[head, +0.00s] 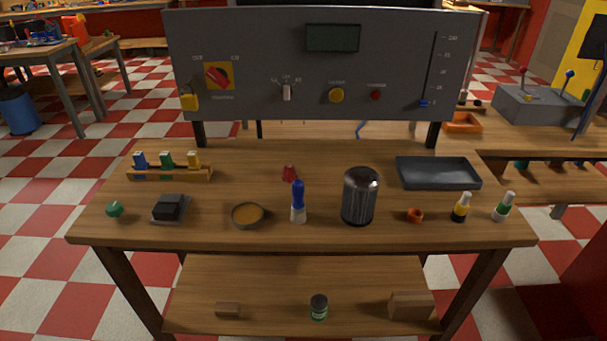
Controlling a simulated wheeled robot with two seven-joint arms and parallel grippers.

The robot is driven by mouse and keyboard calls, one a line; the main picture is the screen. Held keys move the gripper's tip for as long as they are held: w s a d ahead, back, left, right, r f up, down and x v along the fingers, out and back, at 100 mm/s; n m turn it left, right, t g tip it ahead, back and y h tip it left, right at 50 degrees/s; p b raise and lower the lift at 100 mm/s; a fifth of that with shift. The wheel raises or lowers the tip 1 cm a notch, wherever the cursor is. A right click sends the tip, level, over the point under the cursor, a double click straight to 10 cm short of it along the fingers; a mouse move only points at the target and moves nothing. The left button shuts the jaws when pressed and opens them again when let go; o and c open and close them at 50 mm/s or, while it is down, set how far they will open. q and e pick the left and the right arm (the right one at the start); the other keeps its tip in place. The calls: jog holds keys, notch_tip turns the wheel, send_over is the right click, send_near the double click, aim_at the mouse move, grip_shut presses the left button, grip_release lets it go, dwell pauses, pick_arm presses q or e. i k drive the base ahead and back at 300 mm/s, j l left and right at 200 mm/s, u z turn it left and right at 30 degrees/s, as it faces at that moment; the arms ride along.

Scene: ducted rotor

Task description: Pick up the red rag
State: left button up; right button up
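A small crumpled red thing, which looks like the red rag (289,173), lies on the wooden table (330,236) near its middle. Neither of my grippers is in view.
A shallow round tin (248,215) and a dark metal canister (360,196) stand near the rag. A grey tray (438,172) lies right, a wooden rack (168,173) left. Small bottles (461,207) stand front right. A grey control panel (320,60) rises behind.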

aim_at(290, 175)
jog(key=i+l+u, duration=0.2)
jog(key=l, duration=0.45)
jog(key=i+l+u, duration=0.1)
jog(key=l+u, duration=0.15)
jog(key=l, duration=0.4)
jog(key=l+u, duration=0.2)
jog(key=l, duration=0.45)
